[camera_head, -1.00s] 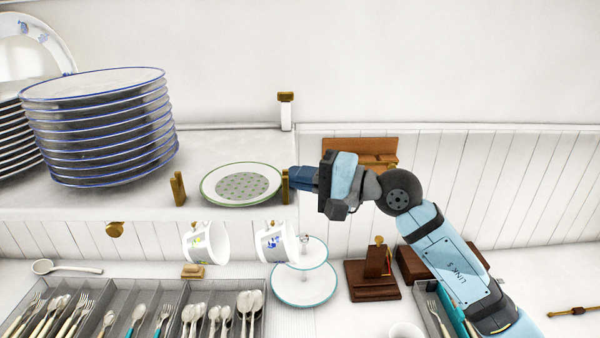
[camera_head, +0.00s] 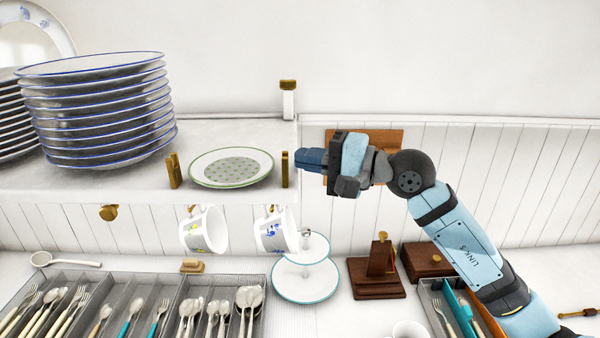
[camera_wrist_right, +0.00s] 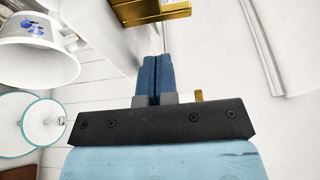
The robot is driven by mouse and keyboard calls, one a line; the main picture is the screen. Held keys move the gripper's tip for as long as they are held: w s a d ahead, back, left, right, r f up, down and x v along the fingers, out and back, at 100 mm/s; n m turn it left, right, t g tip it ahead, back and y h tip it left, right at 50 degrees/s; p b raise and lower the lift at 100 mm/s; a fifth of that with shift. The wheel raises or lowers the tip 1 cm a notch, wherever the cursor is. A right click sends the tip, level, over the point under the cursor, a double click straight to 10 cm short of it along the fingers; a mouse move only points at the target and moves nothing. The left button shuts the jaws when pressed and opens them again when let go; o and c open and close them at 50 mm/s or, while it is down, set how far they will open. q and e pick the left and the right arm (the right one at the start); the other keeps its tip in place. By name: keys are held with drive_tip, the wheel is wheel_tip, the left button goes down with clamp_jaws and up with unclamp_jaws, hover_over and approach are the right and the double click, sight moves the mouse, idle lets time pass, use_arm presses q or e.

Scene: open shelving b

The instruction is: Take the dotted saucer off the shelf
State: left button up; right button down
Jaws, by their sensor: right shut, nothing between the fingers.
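The dotted saucer (camera_head: 231,167) lies on the white shelf (camera_head: 120,192), with a green-edged rim and a grey-green dotted centre. It sits between two upright brass posts, the left post (camera_head: 173,171) and the right post (camera_head: 285,169). My right gripper (camera_head: 299,158) is just right of the right post, at about shelf height, apart from the saucer. In the right wrist view its blue fingers (camera_wrist_right: 157,80) are together with nothing between them, and a brass piece (camera_wrist_right: 150,12) shows ahead. The saucer is mostly out of that view. My left gripper is not in view.
A tall stack of blue-rimmed plates (camera_head: 100,110) stands left of the saucer. Two mugs, a left one (camera_head: 203,232) and a right one (camera_head: 275,232), hang below the shelf. A tiered stand (camera_head: 305,283) and cutlery tray (camera_head: 170,290) are beneath.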

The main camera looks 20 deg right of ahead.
drive_tip(key=w+b+v, duration=0.1)
drive_tip(key=b+v, duration=0.2)
drive_tip(key=v, duration=0.8)
wheel_tip(320, 180, down, 20)
drive_tip(key=n+t+h+p, duration=0.55)
drive_tip(key=n+t, duration=0.35)
drive_tip(key=n, duration=2.5)
use_arm(q)
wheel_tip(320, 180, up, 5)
drive_tip(key=p, duration=0.4)
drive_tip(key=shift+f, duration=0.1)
use_arm(e)
drive_tip(key=s+a+f+m+g+h, duration=0.3)
drive_tip(key=s+f+m, duration=0.6)
drive_tip(key=f+m, duration=0.3)
drive_tip(key=s+a+f+m+g+h, duration=0.2)
drive_tip(key=s+f+m+g, duration=0.3)
drive_tip(key=s+f+m, duration=0.5)
wheel_tip(320, 180, down, 4)
drive_tip(key=shift+a+r+m+g+h, duration=0.15)
drive_tip(key=shift+a+m+g+h, duration=0.35)
drive_tip(key=shift+m, duration=0.4)
